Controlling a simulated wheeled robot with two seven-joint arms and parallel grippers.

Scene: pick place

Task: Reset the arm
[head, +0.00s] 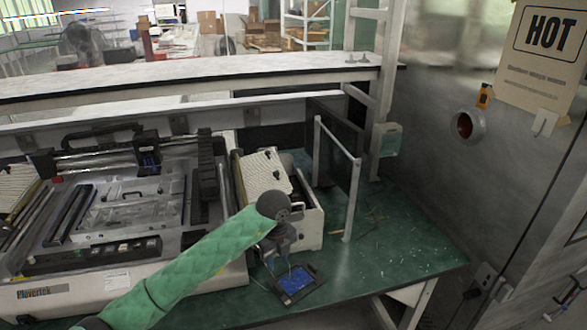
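My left arm comes in from the lower left in a green sleeve. Its gripper (279,262) points down over the green bench top, just above or at the far edge of a small dark device with a blue face (295,281). The fingers are small and partly hidden by the wrist, so I cannot tell whether they are open or shut, or whether they touch the device. My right gripper is not in view.
A large machine (120,215) fills the bench on the left. A white box-like unit (308,222) stands right behind my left gripper. A metal frame with a dark panel (337,165) rises to its right. The green bench top (400,245) is mostly clear at right.

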